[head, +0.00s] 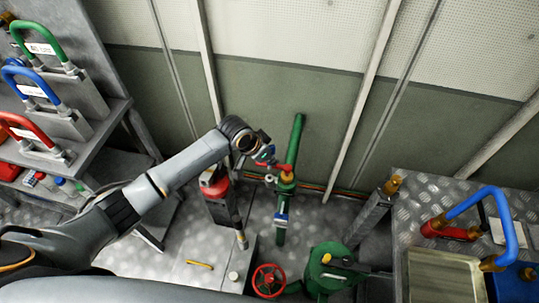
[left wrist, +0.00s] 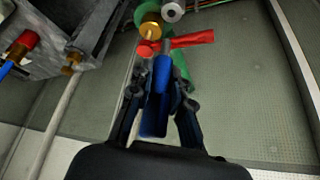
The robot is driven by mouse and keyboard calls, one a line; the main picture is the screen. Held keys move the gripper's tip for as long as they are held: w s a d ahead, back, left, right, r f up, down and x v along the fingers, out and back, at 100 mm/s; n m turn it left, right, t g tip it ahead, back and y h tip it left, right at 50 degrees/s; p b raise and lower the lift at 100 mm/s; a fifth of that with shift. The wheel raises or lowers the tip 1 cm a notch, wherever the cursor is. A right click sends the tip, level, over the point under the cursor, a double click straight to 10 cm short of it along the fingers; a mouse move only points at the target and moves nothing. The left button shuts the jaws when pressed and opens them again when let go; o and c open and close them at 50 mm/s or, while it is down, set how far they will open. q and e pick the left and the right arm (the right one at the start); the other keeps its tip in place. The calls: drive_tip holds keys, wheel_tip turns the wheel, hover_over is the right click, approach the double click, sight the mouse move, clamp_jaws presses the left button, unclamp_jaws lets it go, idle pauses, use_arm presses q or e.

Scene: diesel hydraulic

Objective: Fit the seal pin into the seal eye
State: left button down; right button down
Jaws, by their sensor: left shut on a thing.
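My left gripper (head: 262,156) is beside the upright green pipe, at the red valve lever. In the left wrist view the dark fingers (left wrist: 160,92) are shut on a long blue piece (left wrist: 161,78), which I take to be the seal pin. The blue piece points toward the red lever (left wrist: 192,40) and the brass fitting (left wrist: 150,27); I cannot tell whether it touches them. The seal eye is too small or hidden to make out, so I cannot tell whether the pin is in it. My right gripper is not in view.
The green pipe (head: 297,140) runs up along the wall. A red handwheel (head: 268,280) and a green round housing (head: 325,262) stand below. A shelf with coloured padlock-like shackles (head: 40,38) is at left. A metal tray (head: 445,278) lies on the right bench.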

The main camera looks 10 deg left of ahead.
sight(269, 168)
use_arm(q)
drive_tip(key=shift+f+b, duration=0.45)
drive_tip(key=shift+f, duration=0.45)
drive_tip(key=shift+f+b, duration=0.95)
drive_tip(key=shift+f, duration=0.7)
drive_tip(key=shift+p, duration=0.35)
drive_tip(key=shift+p, duration=0.45)
drive_tip(key=shift+s+f+b, duration=0.1)
drive_tip(key=shift+f+b, duration=0.45)
drive_tip(key=shift+f, duration=0.25)
